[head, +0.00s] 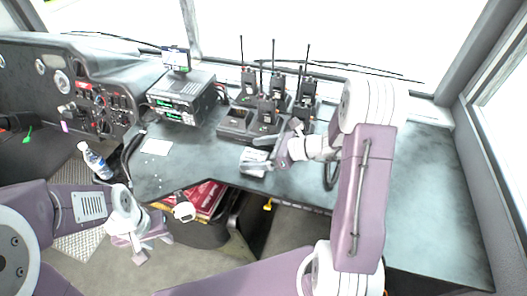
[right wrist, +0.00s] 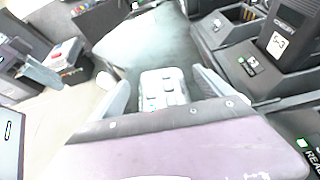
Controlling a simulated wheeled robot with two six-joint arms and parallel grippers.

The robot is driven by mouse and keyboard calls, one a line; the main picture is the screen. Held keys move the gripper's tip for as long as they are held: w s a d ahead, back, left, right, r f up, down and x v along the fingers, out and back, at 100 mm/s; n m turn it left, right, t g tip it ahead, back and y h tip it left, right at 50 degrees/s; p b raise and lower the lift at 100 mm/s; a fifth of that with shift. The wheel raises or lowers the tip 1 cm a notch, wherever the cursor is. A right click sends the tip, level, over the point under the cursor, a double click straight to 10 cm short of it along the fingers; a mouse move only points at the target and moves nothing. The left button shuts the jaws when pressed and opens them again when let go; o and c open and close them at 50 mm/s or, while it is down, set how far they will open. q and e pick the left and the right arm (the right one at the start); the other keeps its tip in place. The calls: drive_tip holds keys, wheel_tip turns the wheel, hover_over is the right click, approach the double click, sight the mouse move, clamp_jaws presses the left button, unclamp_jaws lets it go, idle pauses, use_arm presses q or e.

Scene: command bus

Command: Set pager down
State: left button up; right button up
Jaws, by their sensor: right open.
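A small pale grey device with raised keys, which looks like the pager (head: 254,168), is at the front edge of the dark console desk (head: 172,176). It also shows in the right wrist view (right wrist: 163,88), between the two fingers, with a gap on each side. My right gripper (head: 262,158) is open around it; the fingers partly hide it in the head view. The desk shows beyond it in the wrist view. My left gripper (head: 138,250) hangs low in front of the desk, away from the pager; its jaw opening is unclear.
Several handheld radios (head: 276,85) with tall antennas stand in chargers (head: 240,122) just behind the pager. A black radio unit (head: 180,98) stands left of them. White paper (head: 157,147) lies on the desk.

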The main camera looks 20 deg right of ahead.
drive_tip(key=p+v, duration=0.1)
drive_tip(key=v, duration=1)
drive_tip(key=shift+s+d+r+p, duration=0.15)
drive_tip(key=shift+s+d+p, duration=0.15)
drive_tip(key=shift+p, duration=0.1)
drive_tip(key=s+a+r+n+g+p, duration=0.3)
drive_tip(key=a+r+n, duration=0.1)
drive_tip(key=a, duration=0.3)
drive_tip(key=s+a+r+n+g+p, duration=0.3)
drive_tip(key=a+r+n, duration=0.1)
drive_tip(key=a, duration=0.3)
drive_tip(key=s+d+f+n+g+h+p, duration=0.1)
drive_tip(key=s+f+n+g+h+p, duration=0.2)
drive_tip(key=s+n+h, duration=0.5)
drive_tip(key=w+d+f+n+t+h, duration=0.2)
drive_tip(key=d+f+n+t, duration=0.1)
drive_tip(key=d+n, duration=0.5)
drive_tip(key=shift+n+h, duration=0.3)
drive_tip(key=shift+n, duration=0.4)
